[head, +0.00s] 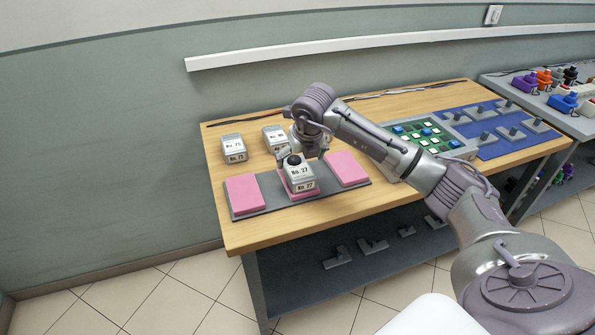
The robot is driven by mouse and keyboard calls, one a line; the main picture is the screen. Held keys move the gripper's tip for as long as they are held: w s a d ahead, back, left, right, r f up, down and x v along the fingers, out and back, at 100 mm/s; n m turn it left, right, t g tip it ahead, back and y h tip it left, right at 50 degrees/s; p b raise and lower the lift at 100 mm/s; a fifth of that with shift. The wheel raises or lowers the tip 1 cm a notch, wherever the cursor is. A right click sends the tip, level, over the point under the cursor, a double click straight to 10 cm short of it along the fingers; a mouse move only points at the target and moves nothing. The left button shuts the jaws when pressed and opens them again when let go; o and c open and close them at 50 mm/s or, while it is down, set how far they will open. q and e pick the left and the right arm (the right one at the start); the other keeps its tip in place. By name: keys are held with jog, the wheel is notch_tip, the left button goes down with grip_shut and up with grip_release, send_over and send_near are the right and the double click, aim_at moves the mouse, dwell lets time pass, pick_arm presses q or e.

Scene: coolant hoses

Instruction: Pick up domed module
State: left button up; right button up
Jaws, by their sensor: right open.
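The domed module (300,176) is a pale grey block with a black dome on top and "No. 27" labels. It sits on the middle pink pad of a dark grey mat (325,197) on the wooden table. My right gripper (297,156) is open, just above and behind the module, with its fingers close around the dome. I cannot tell whether the fingers touch it. The gripper hides part of the module's back. My left gripper is not in view.
Two similar pale blocks stand behind, one labelled "No. 75" (233,149) and another (274,138) partly behind my gripper. Pink pads lie left (244,194) and right (347,169). A button panel (427,141) and a blue mat (493,146) lie to the right.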

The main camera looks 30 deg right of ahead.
aim_at(298, 167)
jog(key=p+x, duration=0.1)
jog(key=x, duration=0.4)
jog(key=shift+f, duration=0.1)
jog(key=c, duration=1.5)
jog(key=shift+c, duration=0.9)
